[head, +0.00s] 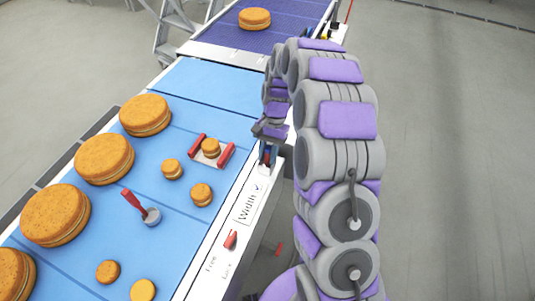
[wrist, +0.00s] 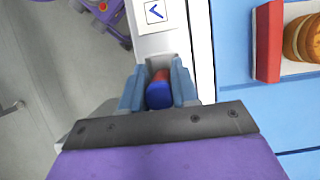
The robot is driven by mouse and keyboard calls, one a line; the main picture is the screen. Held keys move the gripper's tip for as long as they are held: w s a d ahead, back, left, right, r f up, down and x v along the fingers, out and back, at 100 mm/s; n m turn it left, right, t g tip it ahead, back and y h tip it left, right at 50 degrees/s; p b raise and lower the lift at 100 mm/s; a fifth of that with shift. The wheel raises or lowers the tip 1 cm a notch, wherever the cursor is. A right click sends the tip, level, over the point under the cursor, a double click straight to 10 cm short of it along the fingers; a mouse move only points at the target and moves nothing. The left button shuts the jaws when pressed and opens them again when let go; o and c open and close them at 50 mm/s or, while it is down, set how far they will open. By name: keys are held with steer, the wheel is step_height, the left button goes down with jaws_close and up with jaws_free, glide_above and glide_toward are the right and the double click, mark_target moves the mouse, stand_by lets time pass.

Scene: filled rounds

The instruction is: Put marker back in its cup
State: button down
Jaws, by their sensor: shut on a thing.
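My gripper (wrist: 157,84) is shut on a marker (wrist: 159,94) with a blue end and some red beyond it. The marker sits between the two blue-grey fingers. In the head view my gripper (head: 268,140) points down at the right edge of the conveyor, and the marker (head: 267,156) shows small and dark below it. The marker's lower end is hard to make out. No cup is clearly seen; whether one is under the marker cannot be told.
Large filled rounds (head: 104,158) line the belt's left side. Smaller rounds (head: 172,169) lie mid-belt, one between red bars (head: 226,155). Grey floor (head: 450,150) is open at right.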

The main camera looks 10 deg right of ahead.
steer(key=shift+a+r, duration=0.1)
steer(key=shift+a, duration=0.15)
steer(key=c, duration=1.1)
jaws_free()
steer(key=shift+a, duration=0.2)
steer(key=shift+c, duration=0.2)
steer(key=o, duration=0.3)
steer(key=shift+d, duration=0.25)
steer(key=p+v, duration=0.3)
steer(key=v, duration=0.8)
steer(key=s+a+r+n, duration=0.2)
steer(key=s+r, duration=0.5)
steer(key=s, duration=0.1)
steer(key=s+r+n+t+h, duration=0.1)
steer(key=s+n, duration=0.4)
steer(key=s, duration=2.4)
steer(key=shift+s+a+t+h, duration=0.2)
steer(key=shift+t+h, duration=0.3)
steer(key=shift+h, duration=0.4)
